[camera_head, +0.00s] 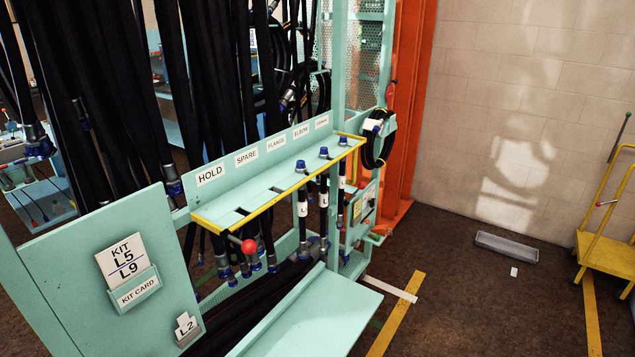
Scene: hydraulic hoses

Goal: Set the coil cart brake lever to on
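A teal hose cart or rack (110,225) fills the left and middle. A lever with a red ball knob (249,246) sticks out below its yellow-edged shelf; the rest of the lever is mostly hidden. A yellow cart (605,245) at the right edge, partly cut off, has a short lever with a red tip (600,204) and a dark rod with a green tip (628,115). I cannot tell which of these is the coil cart brake lever, nor read an on or off mark. Neither of my grippers is in view.
The slotted shelf (290,172) carries labels such as HOLD and SPARE, with capped hoses hanging at its right. Black hoses (215,90) hang behind. An orange post (405,110) stands behind. A grey tray (507,247) lies by the wall; open brown floor (480,310) separates rack and yellow cart.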

